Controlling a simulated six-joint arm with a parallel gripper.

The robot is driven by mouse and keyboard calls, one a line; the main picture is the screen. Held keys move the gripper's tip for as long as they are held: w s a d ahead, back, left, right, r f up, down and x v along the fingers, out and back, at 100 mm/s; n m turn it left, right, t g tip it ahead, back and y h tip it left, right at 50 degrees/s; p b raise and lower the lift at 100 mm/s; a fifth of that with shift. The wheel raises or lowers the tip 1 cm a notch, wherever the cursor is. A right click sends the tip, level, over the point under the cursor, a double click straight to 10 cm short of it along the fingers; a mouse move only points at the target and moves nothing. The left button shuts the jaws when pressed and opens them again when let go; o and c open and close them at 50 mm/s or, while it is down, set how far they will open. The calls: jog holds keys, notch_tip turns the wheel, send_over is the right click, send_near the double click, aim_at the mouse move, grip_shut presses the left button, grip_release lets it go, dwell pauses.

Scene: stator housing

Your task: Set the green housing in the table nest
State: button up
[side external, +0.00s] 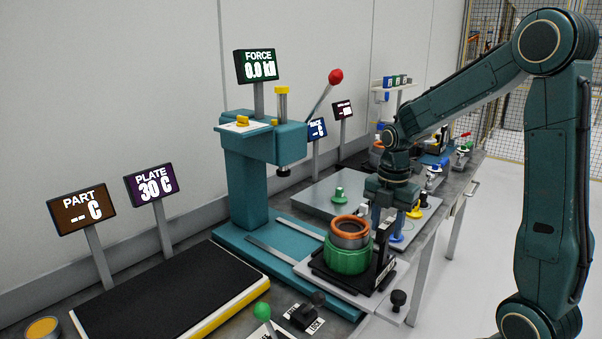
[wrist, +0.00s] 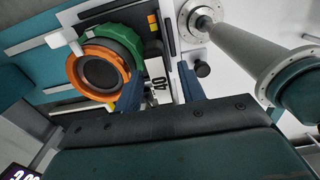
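The green housing (side external: 346,258) stands upright on a dark base on a pale plate (side external: 392,302) at the front of the bench. An orange ring (side external: 349,226) with a grey inner sleeve sits in its top. The wrist view shows the housing (wrist: 124,40) and the orange ring (wrist: 72,72) at upper left. My gripper (side external: 386,222) is behind and right of the housing, pointing down. I see no housing between the fingers. The nest under the housing is mostly hidden.
A teal press (side external: 250,170) with a red-knobbed lever stands behind the housing. A black hot plate (side external: 170,300) lies at left. A green lever (side external: 262,312) and a lock switch are in front. Several small parts crowd the bench behind my gripper.

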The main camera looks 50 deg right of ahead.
notch_tip(320, 180, up, 12)
jog(key=shift+f, duration=0.15)
dwell(0.4)
dwell(0.5)
jog(key=s+a+m+t, duration=0.5)
jog(key=s+a+m, duration=0.7)
jog(key=a+m, duration=0.3)
jog(key=m, duration=0.3)
jog(key=shift+s+f+t, duration=0.25)
jog(key=shift+s+t, duration=0.05)
jog(key=shift+o, duration=0.2)
dwell(0.8)
